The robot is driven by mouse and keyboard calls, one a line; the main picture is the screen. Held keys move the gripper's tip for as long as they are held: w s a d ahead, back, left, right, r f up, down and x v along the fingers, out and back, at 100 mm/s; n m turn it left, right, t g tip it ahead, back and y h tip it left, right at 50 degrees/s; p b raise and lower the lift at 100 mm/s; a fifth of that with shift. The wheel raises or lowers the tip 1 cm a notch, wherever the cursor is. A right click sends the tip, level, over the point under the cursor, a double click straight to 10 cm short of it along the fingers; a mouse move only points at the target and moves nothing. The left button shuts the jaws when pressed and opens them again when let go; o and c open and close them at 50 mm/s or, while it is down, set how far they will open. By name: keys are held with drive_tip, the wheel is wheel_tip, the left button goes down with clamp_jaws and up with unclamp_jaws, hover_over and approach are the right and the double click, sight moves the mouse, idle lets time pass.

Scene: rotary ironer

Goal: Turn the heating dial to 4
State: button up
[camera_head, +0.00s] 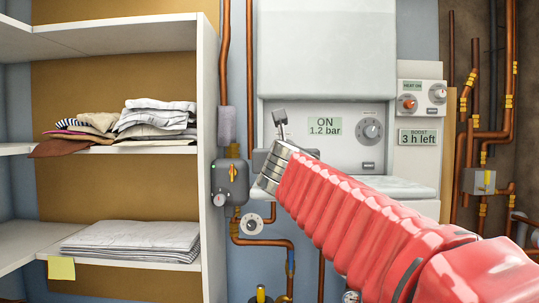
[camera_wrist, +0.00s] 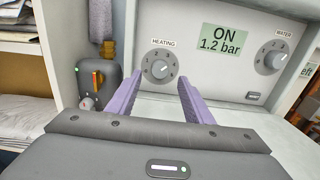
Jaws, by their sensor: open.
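The heating dial (camera_wrist: 159,69) is a round grey knob on the white boiler panel, under a HEATING label, with small numbers around it. The number it points to is too small to read. In the wrist view my gripper (camera_wrist: 160,80) is open, its two purple fingers apart to the left and right below the dial, with nothing between them.
The water dial (camera_wrist: 271,57) is right of the display (camera_wrist: 221,43) reading ON, 1.2 bar. A grey valve unit (camera_head: 230,182) with a yellow handle is left of the boiler. Shelves (camera_head: 207,100) with folded cloth stand further left. Copper pipes (camera_head: 512,60) run at the right.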

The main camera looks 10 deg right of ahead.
drive_tip(key=shift+w+d, duration=0.2)
drive_tip(key=shift+w, duration=0.75)
drive_tip(key=shift+w+d, duration=0.2)
drive_tip(key=shift+w, duration=0.8)
drive_tip(key=shift+w+d, duration=0.2)
drive_tip(key=shift+w, duration=0.75)
drive_tip(key=c, duration=1)
drive_tip(key=shift+c, duration=0.2)
drive_tip(key=shift+m, duration=2.3)
drive_tip(key=o, duration=1)
drive_tip(key=shift+o, duration=0.2)
drive_tip(key=shift+s, duration=0.1)
